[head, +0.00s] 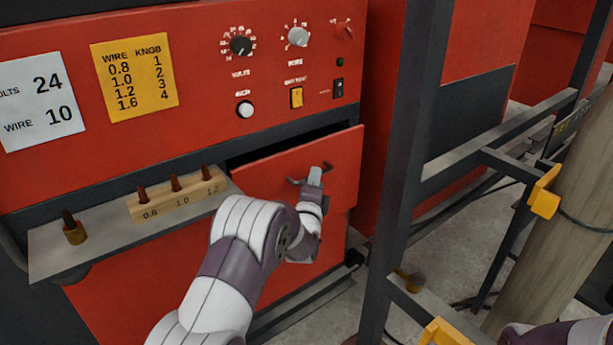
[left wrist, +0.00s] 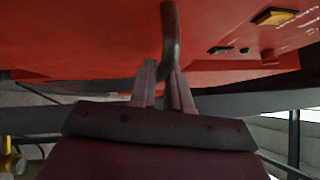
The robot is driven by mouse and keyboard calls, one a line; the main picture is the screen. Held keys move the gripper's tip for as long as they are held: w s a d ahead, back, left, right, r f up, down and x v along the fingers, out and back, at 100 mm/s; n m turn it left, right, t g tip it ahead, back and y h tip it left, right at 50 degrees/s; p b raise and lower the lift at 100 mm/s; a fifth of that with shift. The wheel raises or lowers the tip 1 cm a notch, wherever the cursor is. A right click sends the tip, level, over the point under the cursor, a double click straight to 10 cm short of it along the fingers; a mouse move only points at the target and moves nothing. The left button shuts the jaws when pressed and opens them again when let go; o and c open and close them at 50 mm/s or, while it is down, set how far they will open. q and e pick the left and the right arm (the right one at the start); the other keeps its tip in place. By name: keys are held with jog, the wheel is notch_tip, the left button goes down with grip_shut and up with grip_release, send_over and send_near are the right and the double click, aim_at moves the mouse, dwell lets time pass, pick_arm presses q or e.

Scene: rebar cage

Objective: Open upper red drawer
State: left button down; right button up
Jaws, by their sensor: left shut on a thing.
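The upper red drawer (head: 342,197) is part of the red machine and stands partly open; a dark gap shows above its front. Its dark handle (head: 294,181) is on the front panel. My left gripper (head: 314,177) is shut on this handle, and its fingers cover the handle's middle. In the left wrist view, the curved dark handle (left wrist: 170,40) passes between the two fingers of my left gripper (left wrist: 163,85). My right gripper is out of view; only a bit of my right arm shows at the bottom right corner.
A grey shelf (head: 62,262) with a wooden tip holder (head: 150,211) juts out left of the drawer. A dark metal frame post (head: 402,150) stands close on the right. A thick wooden pole (head: 555,205) is farther right. Knobs and switches sit above the drawer.

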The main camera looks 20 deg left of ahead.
pick_arm(q)
jog(key=s+d, duration=1)
jog(key=d, duration=0.3)
jog(key=shift+s+d, duration=0.35)
jog(key=shift+s, duration=0.05)
jog(key=c, duration=1.2)
grip_release()
jog(key=shift+o, duration=0.2)
jog(key=s+d+f+b, duration=0.1)
jog(key=s, duration=1.1)
jog(key=shift+s+d+f+b, duration=0.2)
jog(key=shift+f+b, duration=0.1)
jog(key=shift+f, duration=0.1)
